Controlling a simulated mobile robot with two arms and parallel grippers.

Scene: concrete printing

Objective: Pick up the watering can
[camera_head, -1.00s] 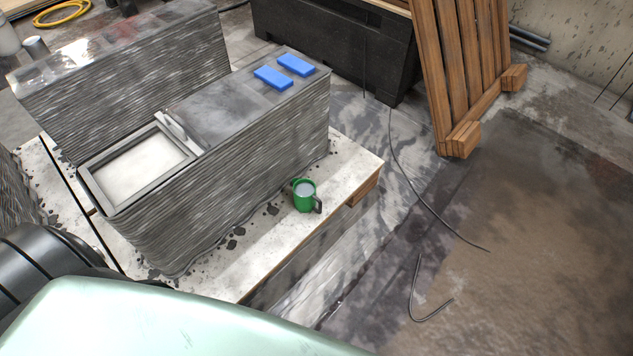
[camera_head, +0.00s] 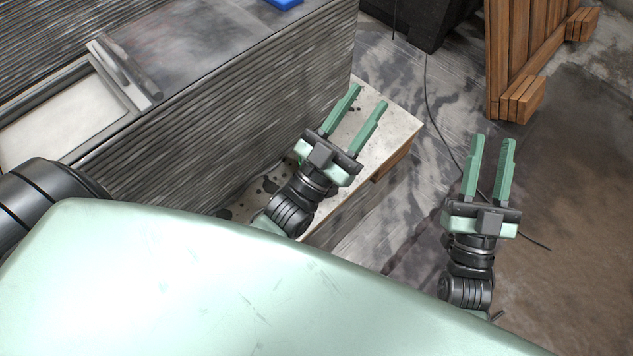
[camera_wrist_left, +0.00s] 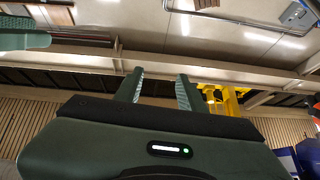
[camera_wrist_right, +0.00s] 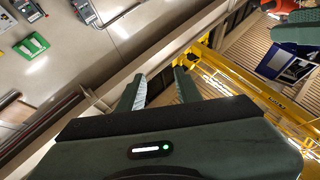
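The watering can is not clearly visible in any current view. In the head view my left gripper and wrist cover the part of the pale slab (camera_head: 398,120) where the green can stood earlier. My left gripper (camera_head: 369,96) is above the slab, beside the layered concrete block, with its two green fingers apart and nothing between them. My right gripper (camera_head: 493,140) is further right, over the floor, also open and empty. The left wrist view shows the left fingers (camera_wrist_left: 159,85) apart, and the right wrist view shows the right fingers (camera_wrist_right: 158,84) apart; both look toward the ceiling.
The layered concrete block (camera_head: 240,100) stands at the left on the slab. A blue piece (camera_head: 284,2) lies on it. A wooden pallet (camera_head: 525,50) leans at the upper right, beside a black container (camera_head: 425,20). Open floor (camera_head: 580,190) lies to the right.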

